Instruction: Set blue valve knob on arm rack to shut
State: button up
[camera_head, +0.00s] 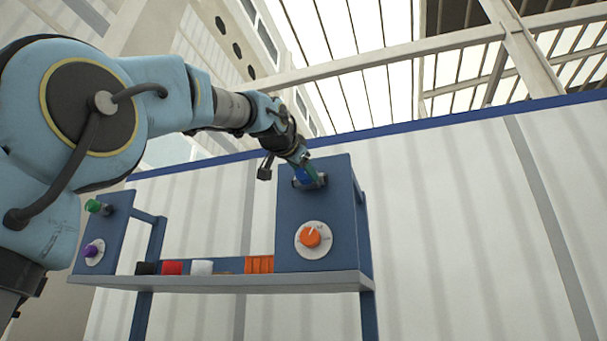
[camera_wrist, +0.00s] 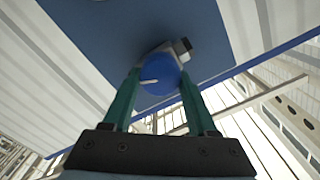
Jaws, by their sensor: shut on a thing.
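The blue valve knob (camera_wrist: 160,78) is a round blue disc with a white pointer line, which points left in the wrist view. It sits on a grey mount on the dark blue panel (camera_wrist: 130,25). My gripper (camera_wrist: 161,80) has its two green fingers shut on the knob, one on each side. In the head view the blue knob (camera_head: 300,176) is at the upper part of the rack's right box (camera_head: 290,210), mostly hidden behind my gripper (camera_head: 308,170). Its dial marks are covered.
An orange knob (camera_head: 310,236) on a white dial sits just below on the same box. A green knob (camera_head: 93,206) and a purple knob (camera_head: 91,250) are on the left panel. The shelf (camera_head: 225,282) holds black, red, white and orange pieces. Free space lies right of the rack.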

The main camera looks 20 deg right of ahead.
jog(key=shift+s+d+f+m+b, duration=0.15)
jog(key=shift+m+b, duration=0.4)
jog(key=shift+m, duration=2.75)
jog(key=shift+w+a+f+m+b, duration=0.15)
jog(key=shift+m+b, duration=0.35)
jog(key=shift+m, duration=2.8)
jog(key=shift+s+d+m, duration=0.1)
jog(key=shift+m, duration=0.2)
jog(key=o, duration=1.4)
jog(key=shift+c, duration=0.2)
jog(key=b+v, duration=0.4)
jog(key=v, duration=0.6)
jog(key=shift+s+a+b, duration=0.3)
